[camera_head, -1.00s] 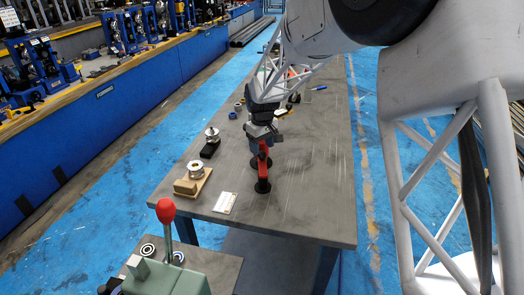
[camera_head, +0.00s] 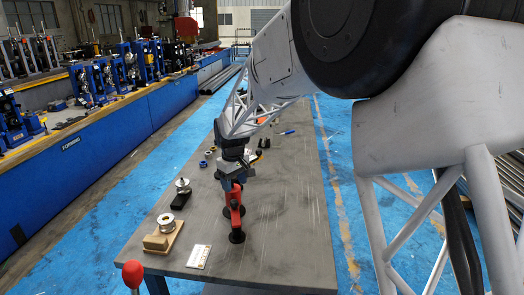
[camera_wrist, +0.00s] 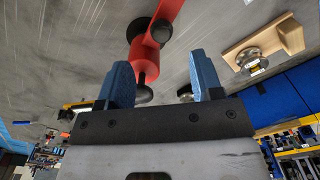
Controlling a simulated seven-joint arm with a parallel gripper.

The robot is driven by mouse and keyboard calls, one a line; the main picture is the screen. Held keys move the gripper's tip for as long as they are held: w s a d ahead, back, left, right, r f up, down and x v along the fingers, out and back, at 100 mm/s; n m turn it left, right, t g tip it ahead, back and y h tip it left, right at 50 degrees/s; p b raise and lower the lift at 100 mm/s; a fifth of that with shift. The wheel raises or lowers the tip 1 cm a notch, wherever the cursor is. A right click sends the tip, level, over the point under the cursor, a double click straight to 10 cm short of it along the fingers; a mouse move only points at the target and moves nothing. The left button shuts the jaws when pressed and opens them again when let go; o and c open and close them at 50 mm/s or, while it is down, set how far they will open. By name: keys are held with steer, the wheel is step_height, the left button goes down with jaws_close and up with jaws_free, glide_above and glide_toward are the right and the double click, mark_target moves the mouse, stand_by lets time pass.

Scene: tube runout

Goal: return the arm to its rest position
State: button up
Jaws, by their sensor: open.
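My gripper (camera_wrist: 165,85) shows in the wrist view with its two blue fingers spread apart and nothing between them but a view of things beyond. In the head view my gripper (camera_head: 232,183) hangs at the end of my arm over the grey table (camera_head: 290,230), close to a red part. The red part (camera_wrist: 150,45) with dark round ends lies just beyond the fingertips in the wrist view. In the head view the red part (camera_head: 235,208) is below my gripper and partly hidden by it. I cannot tell whether they touch.
A wooden block with a metal ring (camera_head: 163,238), a white card (camera_head: 199,256) and a metal piece on a dark base (camera_head: 181,195) are on the table's left side. A red knob (camera_head: 133,273) stands at the front. The table's right side is clear.

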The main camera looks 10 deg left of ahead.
steer(key=s+d+r+m, duration=0.2)
steer(key=s+d+r, duration=0.2)
steer(key=s+d, duration=0.3)
steer(key=s+d+r+m+t, duration=0.15)
steer(key=s+d+r, duration=0.25)
steer(key=d, duration=0.5)
steer(key=s+d+r+m, duration=0.2)
steer(key=s+d+r, duration=0.2)
steer(key=s+d, duration=0.3)
steer(key=s+d+f+m, duration=0.1)
steer(key=s+d, duration=0.3)
steer(key=s, duration=0.3)
steer(key=s+d+m, duration=0.2)
steer(key=s+d, duration=0.3)
steer(key=s, duration=0.3)
steer(key=s+d+f+m+t, duration=0.1)
steer(key=s+d+m, duration=0.1)
steer(key=s+d, duration=0.3)
steer(key=s, duration=0.3)
steer(key=shift+f, duration=0.3)
